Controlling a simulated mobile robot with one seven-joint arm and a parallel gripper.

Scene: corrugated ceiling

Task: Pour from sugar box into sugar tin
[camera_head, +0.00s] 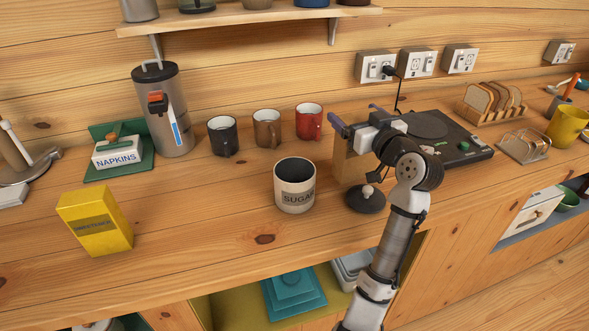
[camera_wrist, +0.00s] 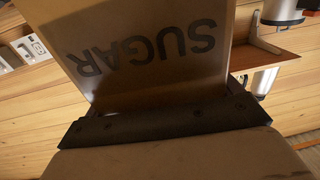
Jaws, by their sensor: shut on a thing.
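The sugar tin (camera_head: 294,197) is a cream canister with a dark "SUGAR" label. It stands upright and open on the wooden counter, with a dark inside. A dark round lid with a pale knob (camera_head: 366,200) lies to its right. My gripper (camera_head: 358,122) is to the right of and behind the tin, shut on the brown sugar box (camera_head: 347,166). The box is partly hidden by my arm in the head view. In the wrist view the sugar box (camera_wrist: 145,50) fills the upper middle, its "SUGAR" print upside down. Whether the box touches the counter is unclear.
Black, brown and red mugs (camera_head: 308,122) stand behind the tin. A hotplate (camera_head: 450,140) is right of my gripper, with a bread rack (camera_head: 490,105) beyond. A yellow box (camera_head: 97,222) stands at left.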

